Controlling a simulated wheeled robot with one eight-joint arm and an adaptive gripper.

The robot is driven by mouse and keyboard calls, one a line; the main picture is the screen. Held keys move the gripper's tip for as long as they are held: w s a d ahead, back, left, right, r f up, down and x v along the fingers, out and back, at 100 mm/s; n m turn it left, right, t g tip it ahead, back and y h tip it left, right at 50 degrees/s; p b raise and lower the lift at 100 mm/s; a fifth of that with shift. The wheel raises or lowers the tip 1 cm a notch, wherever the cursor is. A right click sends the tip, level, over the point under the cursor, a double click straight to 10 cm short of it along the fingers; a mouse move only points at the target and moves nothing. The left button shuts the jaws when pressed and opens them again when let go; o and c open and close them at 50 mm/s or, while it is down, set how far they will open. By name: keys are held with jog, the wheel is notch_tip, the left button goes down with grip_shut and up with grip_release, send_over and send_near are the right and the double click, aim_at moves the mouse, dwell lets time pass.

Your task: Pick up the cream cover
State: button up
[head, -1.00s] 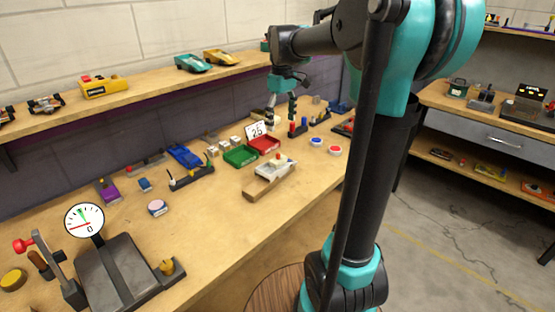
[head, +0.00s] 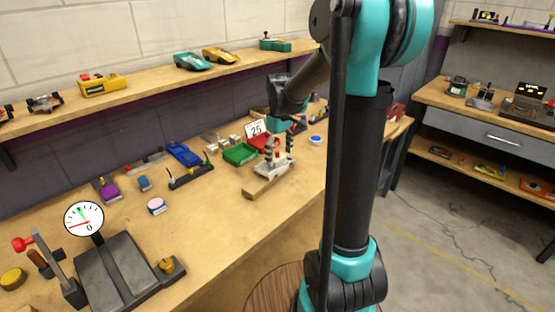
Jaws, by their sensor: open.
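The cream cover (head: 268,172) is a small pale, blocky piece. It rests at the far end of a wooden block (head: 256,190) on the workbench. My gripper (head: 279,158) points down over the cover with its two fingers spread. The fingertips are close to the top of the cover and hide part of it. I cannot tell whether they touch it. Nothing is held between the fingers.
Behind the cover stand a green tray (head: 240,155), a partly hidden red tray (head: 254,142) and a "25" sign (head: 256,128). A blue button (head: 315,140) is to the right. A dial scale (head: 120,270) is front left. The bench in front of the block is clear.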

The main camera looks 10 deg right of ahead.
jog(key=shift+f, duration=0.45)
jog(key=c, duration=0.9)
jog(key=shift+o, duration=0.2)
jog(key=shift+r, duration=0.1)
